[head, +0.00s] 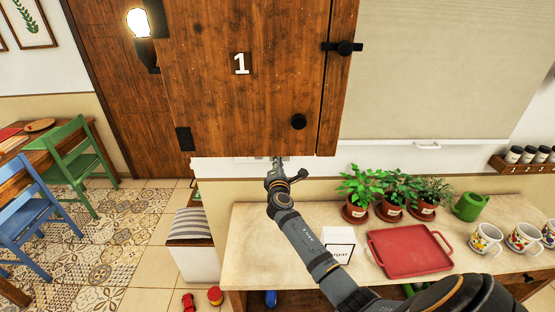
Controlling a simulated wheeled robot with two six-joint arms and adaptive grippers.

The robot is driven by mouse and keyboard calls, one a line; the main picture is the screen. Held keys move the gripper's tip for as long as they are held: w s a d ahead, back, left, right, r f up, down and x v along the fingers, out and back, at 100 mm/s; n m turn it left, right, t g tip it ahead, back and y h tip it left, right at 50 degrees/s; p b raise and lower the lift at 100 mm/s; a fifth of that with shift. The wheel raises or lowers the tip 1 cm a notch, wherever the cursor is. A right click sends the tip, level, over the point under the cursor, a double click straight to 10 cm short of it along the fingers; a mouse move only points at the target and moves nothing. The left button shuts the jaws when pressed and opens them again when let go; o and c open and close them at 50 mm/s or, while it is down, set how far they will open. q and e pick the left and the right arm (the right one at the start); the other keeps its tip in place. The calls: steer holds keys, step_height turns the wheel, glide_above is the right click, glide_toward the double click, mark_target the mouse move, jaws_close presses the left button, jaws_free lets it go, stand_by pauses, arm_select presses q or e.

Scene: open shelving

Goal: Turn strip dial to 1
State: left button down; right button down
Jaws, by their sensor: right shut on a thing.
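My right gripper (278,163) reaches up from the lower right to the white wall just under the wooden cabinet. Its fingers are shut at a pale wall plate (246,159), partly hidden by the cabinet's lower edge. The strip dial is too small and too covered by the fingers and cabinet to make out, so its setting cannot be read. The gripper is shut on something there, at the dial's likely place. My left gripper is not in view.
The wooden cabinet (215,100) marked 1 overhangs the gripper. Below, the counter (250,235) holds a sugar box (339,245), a red tray (410,250), potted plants (391,190), a green watering can (470,206) and mugs (486,239). Chairs (80,165) stand left.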

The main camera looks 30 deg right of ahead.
steer(key=n+p, duration=0.1)
steer(key=n, duration=0.3)
steer(key=n+p, duration=0.2)
steer(key=n, duration=0.2)
steer(key=n+p, duration=0.2)
steer(key=n, duration=0.2)
steer(key=shift+s+d+r+n, duration=0.1)
steer(key=shift+d+r+n, duration=0.05)
steer(key=shift+d+n, duration=0.25)
stand_by(0.3)
steer(key=c, duration=1.5)
jaws_free()
steer(key=shift+o, duration=0.2)
steer(key=shift+f, duration=0.2)
steer(key=shift+f, duration=0.1)
steer(key=v, duration=1.2)
